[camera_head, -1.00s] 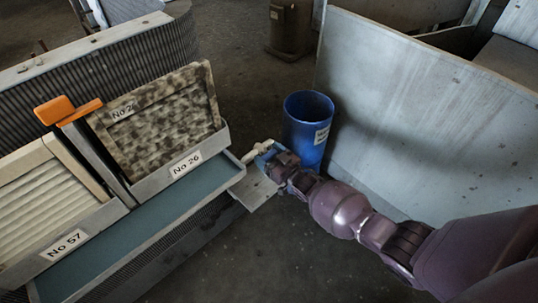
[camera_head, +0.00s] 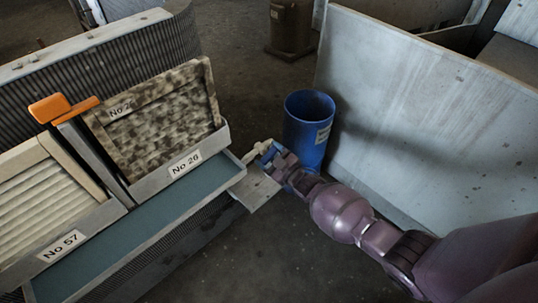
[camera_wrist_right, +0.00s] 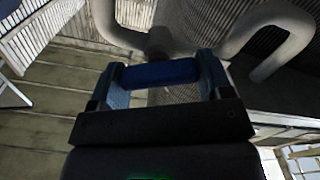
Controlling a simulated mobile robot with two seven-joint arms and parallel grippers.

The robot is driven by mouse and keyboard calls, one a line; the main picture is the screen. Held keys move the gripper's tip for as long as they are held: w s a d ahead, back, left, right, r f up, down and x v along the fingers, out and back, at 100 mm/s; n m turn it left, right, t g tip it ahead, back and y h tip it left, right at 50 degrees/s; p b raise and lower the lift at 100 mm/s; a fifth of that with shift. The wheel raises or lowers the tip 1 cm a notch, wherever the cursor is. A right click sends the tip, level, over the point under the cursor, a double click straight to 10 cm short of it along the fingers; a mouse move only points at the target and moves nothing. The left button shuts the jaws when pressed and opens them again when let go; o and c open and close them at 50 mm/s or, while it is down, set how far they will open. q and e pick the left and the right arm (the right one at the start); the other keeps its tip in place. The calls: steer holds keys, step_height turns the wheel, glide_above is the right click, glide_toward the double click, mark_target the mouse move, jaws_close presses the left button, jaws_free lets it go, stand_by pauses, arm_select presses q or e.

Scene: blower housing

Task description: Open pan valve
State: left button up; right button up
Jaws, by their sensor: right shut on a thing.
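The blue valve handle (camera_wrist_right: 160,73) lies between the two fingers of my right gripper (camera_wrist_right: 162,76) in the right wrist view. The gripper is shut on the handle. A pale pipe (camera_wrist_right: 120,32) runs just beyond it. In the head view, my right gripper (camera_head: 269,154) is at the pale valve pipe (camera_head: 254,151), by the right end of the blue-green pan (camera_head: 150,222). The gripper and wrist hide most of the valve there. My left gripper is not in view.
A blue bin (camera_head: 308,130) stands close behind my right gripper. A large grey panel (camera_head: 430,110) is at the right. A metal plate (camera_head: 256,190) sits below the gripper. Filters labelled No 26 (camera_head: 160,120) and No 57 (camera_head: 40,205) stand behind the pan, beside an orange-topped piece (camera_head: 62,108).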

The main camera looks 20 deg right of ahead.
steer(key=n, duration=0.2)
steer(key=shift+s+f+n, duration=0.1)
steer(key=shift+f+n, duration=0.05)
steer(key=shift+n, duration=0.25)
steer(key=n+b, duration=0.1)
steer(key=n, duration=0.1)
steer(key=n+b, duration=0.1)
steer(key=n, duration=0.2)
steer(key=shift+a+f, duration=0.15)
steer(key=shift+f, duration=0.05)
steer(key=n, duration=0.2)
steer(key=shift+n+b, duration=0.35)
steer(key=shift+n, duration=0.05)
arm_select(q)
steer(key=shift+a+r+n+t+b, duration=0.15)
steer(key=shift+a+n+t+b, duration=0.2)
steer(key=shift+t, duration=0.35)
arm_select(e)
steer(key=shift+n, duration=1)
steer(key=o, duration=0.9)
steer(key=shift+r, duration=0.1)
